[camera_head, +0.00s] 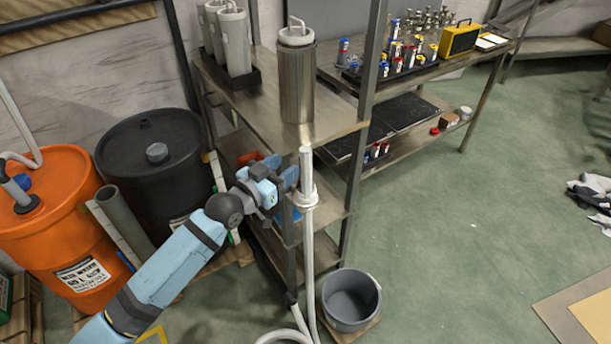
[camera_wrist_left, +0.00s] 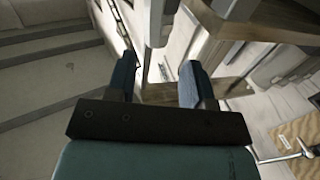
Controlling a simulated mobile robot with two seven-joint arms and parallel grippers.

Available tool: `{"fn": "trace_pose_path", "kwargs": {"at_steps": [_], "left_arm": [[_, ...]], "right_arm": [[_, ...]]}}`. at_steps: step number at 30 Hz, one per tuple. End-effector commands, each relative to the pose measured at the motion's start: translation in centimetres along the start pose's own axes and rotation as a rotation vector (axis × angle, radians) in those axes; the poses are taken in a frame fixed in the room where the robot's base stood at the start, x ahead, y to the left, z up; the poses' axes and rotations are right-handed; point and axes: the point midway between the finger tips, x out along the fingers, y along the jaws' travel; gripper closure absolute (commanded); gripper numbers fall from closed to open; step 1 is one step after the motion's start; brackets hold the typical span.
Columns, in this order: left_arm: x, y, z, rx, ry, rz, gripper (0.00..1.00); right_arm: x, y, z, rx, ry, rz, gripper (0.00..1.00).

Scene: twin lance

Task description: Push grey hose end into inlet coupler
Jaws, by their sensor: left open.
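The pale grey hose (camera_head: 308,250) rises from the floor, and its end (camera_head: 305,160) points up beside the shelf unit. A whitish collar (camera_head: 306,198) sits around the hose below its end. My left gripper (camera_head: 287,188) is just left of the hose end in the head view; whether it touches the hose I cannot tell. In the left wrist view its two blue fingers (camera_wrist_left: 160,84) stand apart, and no hose is clearly gripped between them. I cannot make out the inlet coupler for certain. My right gripper is not in view.
A steel cylinder (camera_head: 297,85) stands on the shelf top above the hose end. The shelf's upright post (camera_head: 362,110) is close on the right. A grey bucket (camera_head: 350,300) stands on the floor. Orange (camera_head: 60,225) and black (camera_head: 150,165) drums stand left.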

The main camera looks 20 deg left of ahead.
Motion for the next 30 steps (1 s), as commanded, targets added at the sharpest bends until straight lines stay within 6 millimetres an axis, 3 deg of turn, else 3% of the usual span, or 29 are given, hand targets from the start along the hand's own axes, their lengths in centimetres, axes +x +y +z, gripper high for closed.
{"fn": "trace_pose_path", "kwargs": {"at_steps": [18,27,30], "left_arm": [[7.2,0.4,0.8,-0.001,-0.001,0.000,0.52],[7.7,0.4,0.8,-0.001,-0.002,0.000,0.52],[7.6,0.4,0.8,-0.001,-0.002,0.000,0.73]], "right_arm": [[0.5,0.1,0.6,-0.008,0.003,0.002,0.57],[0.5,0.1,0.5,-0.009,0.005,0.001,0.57],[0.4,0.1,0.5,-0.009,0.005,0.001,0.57]]}}
